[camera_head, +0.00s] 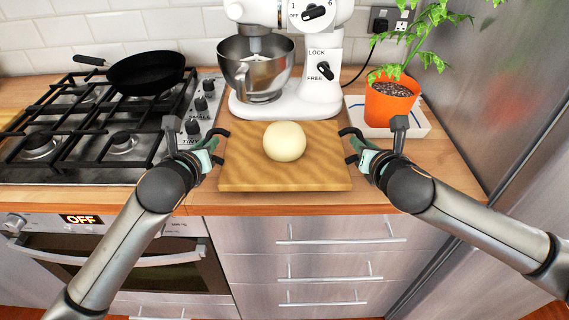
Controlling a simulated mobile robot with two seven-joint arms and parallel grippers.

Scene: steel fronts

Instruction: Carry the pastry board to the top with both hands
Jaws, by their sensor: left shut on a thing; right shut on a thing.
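The wooden pastry board (240,171) is at the front of the worktop, between the hob and the plant. A pale ball of dough (285,141) sits near its middle. My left gripper (220,146) is shut on the board's left edge. My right gripper (349,145) is shut on the board's right edge. The board looks level. I cannot tell whether it touches the worktop or is held slightly above it.
A white stand mixer (318,85) with a steel bowl (256,68) stands right behind the board. A gas hob (100,135) with a black pan (147,72) is at left. A potted plant (390,102) stands on a white tray (421,126) at right. Drawers (300,261) are below.

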